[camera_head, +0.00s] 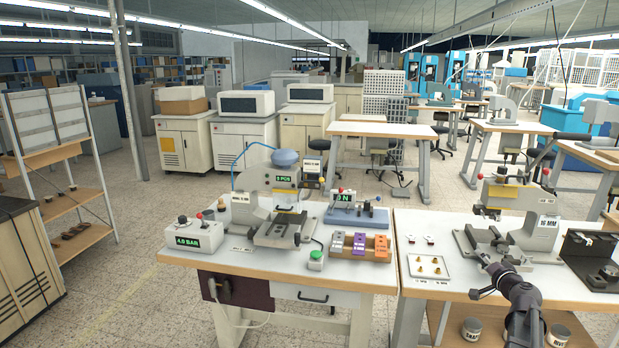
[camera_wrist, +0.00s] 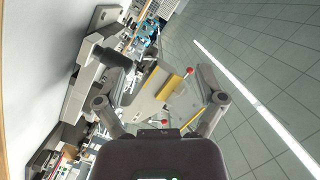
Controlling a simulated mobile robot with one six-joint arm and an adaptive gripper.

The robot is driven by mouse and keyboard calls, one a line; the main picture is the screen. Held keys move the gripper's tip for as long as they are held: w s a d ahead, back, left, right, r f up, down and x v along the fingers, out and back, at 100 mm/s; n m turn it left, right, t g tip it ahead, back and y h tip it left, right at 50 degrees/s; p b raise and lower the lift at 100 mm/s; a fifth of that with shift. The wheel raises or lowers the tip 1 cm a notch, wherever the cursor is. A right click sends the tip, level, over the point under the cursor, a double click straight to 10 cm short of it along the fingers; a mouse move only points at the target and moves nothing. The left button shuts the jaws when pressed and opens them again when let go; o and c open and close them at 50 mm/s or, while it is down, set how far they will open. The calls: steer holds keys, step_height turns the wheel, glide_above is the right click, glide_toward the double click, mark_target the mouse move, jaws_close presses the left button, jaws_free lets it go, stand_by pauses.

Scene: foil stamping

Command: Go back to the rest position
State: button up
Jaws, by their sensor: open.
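My gripper (camera_wrist: 164,78) is open in the wrist view, its two fingers spread wide with nothing held between them. A grey machine with a yellow strip and red knobs (camera_wrist: 160,98) shows beyond and between the fingers; the wrist picture is turned on its side. In the head view my dark arm (camera_head: 524,305) reaches up from the lower right. Its end is in front of the right-hand press (camera_head: 541,228), marked 16 MM, near the press base. I cannot tell whether it touches the press. The fingertips are too small to make out in the head view.
The left table (camera_head: 350,278) carries a stamping press (camera_head: 273,212), a 4.0 BAR box (camera_head: 194,236), a green button (camera_head: 316,256) and a coloured-block rack (camera_head: 359,245). A white tray with brass parts (camera_head: 430,267) lies left of the right press. A black fixture (camera_head: 590,262) stands right of it.

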steer(key=a+f+n+g+y, duration=0.2)
steer(key=a, duration=0.6)
steer(key=a+f+n+g+y, duration=0.2)
steer(key=a+f+n, duration=0.1)
steer(key=a, duration=0.5)
steer(key=s+a+f+n+g, duration=0.2)
steer(key=s+a+f+g, duration=0.3)
steer(key=a, duration=0.4)
steer(key=s+a+f+n+g, duration=0.3)
steer(key=s+a+f, duration=0.1)
steer(key=s+a, duration=0.4)
steer(key=s+a+f+g+h, duration=0.2)
steer(key=s+a+g+h, duration=0.25)
steer(key=s, duration=0.45)
step_height(320, 180, up, 12)
steer(key=p, duration=1.2)
steer(key=shift+w+a+n, duration=0.15)
steer(key=shift+a+n, duration=0.25)
steer(key=shift+y, duration=0.25)
